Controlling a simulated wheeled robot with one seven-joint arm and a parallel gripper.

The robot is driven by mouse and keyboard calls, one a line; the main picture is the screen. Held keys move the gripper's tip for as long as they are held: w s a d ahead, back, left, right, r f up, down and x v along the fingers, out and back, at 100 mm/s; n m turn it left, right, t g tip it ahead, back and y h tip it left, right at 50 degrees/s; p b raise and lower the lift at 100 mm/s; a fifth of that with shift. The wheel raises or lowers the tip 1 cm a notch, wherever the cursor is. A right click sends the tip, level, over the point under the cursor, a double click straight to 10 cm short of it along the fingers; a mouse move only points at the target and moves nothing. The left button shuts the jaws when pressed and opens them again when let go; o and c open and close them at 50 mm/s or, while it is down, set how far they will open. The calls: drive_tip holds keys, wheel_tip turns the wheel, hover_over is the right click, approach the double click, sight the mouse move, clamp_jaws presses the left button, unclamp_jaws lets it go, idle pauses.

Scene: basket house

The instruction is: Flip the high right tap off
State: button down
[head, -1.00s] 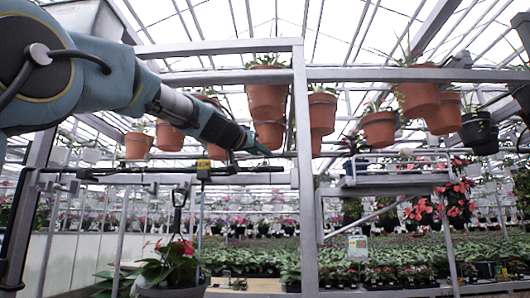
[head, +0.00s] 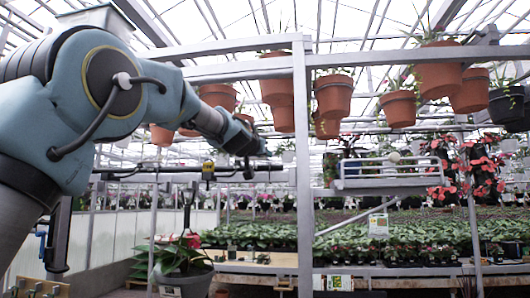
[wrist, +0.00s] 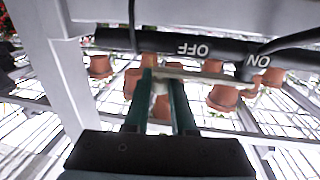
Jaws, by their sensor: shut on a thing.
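The black pipe (wrist: 215,43) with the white words OFF and ON runs across the top of the wrist view, its lettering upside down. The high right tap's pale lever (wrist: 205,76) lies along the pipe, reaching from between my fingers towards ON. My gripper (wrist: 158,80) has its two green fingers on either side of the lever's end and is shut on it. In the head view my gripper (head: 248,166) is at the right part of the high black pipe (head: 180,172). The lever is too small to make out there.
A grey metal frame post (head: 303,170) stands just right of my gripper. Terracotta pots (head: 333,97) hang from the upper beam.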

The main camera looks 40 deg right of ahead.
drive_tip(key=c, duration=0.7)
unclamp_jaws()
drive_tip(key=shift+c, duration=0.2)
drive_tip(key=shift+a, duration=0.1)
drive_tip(key=b+v, duration=0.2)
drive_tip(key=v, duration=0.8)
drive_tip(key=shift+a+b, duration=0.25)
drive_tip(key=shift+b, duration=0.15)
drive_tip(key=shift+s, duration=0.15)
drive_tip(key=w+a+f+n+y, duration=0.1)
drive_tip(key=w+a+f+y, duration=0.3)
drive_tip(key=f, duration=0.5)
drive_tip(key=w+a+f+n+y, duration=0.1)
drive_tip(key=w+a+f, duration=0.4)
drive_tip(key=f, duration=0.3)
drive_tip(key=w+a+f+n+g+y, duration=0.2)
drive_tip(key=a+f+n+y, duration=0.15)
drive_tip(key=a+f, duration=1.3)
drive_tip(key=s+a+f+n+g+y, duration=0.2)
drive_tip(key=s+a+f+g+y, duration=0.1)
drive_tip(key=s+a+f, duration=0.5)
drive_tip(key=s+a+f+n+g+y+b, duration=0.1)
drive_tip(key=s+a+f+n+g+y, duration=0.1)
drive_tip(key=s+a+f, duration=0.7)
drive_tip(key=a+f+g+y, duration=0.1)
drive_tip(key=a+f, duration=0.5)
drive_tip(key=shift+f+n+g+b, duration=0.15)
drive_tip(key=shift+n+g+b, duration=0.15)
drive_tip(key=shift+n+g, duration=0.1)
